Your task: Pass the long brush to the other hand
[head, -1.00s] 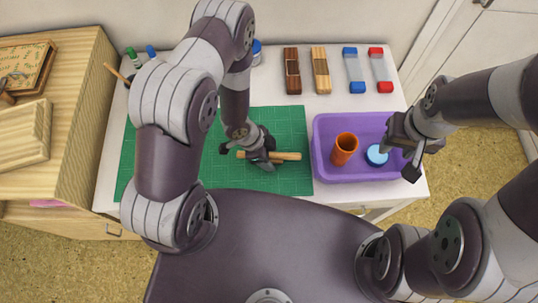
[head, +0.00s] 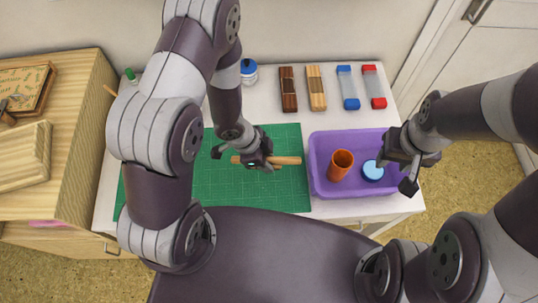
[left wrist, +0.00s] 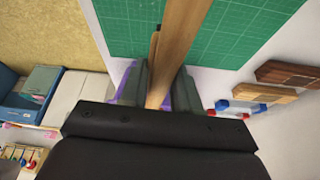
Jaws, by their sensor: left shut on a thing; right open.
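The long brush (head: 285,160) is a light wooden stick lying roughly level across the picture in the head view. My left gripper (head: 260,162) is shut around it, and the brush sticks out on both sides of the fingers. It appears held above the green cutting mat (head: 250,194). In the left wrist view the brush (left wrist: 183,40) runs up from between the two fingers (left wrist: 158,88). A thinner stick shows beside it; I cannot tell if it is separate. My right gripper (head: 398,172) is open and empty by the right side of the purple tray.
The purple tray (head: 318,180) holds an orange cup (head: 341,165) and a round blue-topped item (head: 372,171). Dark and light wooden blocks (head: 288,90) and blue-ended and red-ended pieces (head: 347,88) lie at the back. A blue-lidded jar (head: 248,70) stands behind my left arm.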

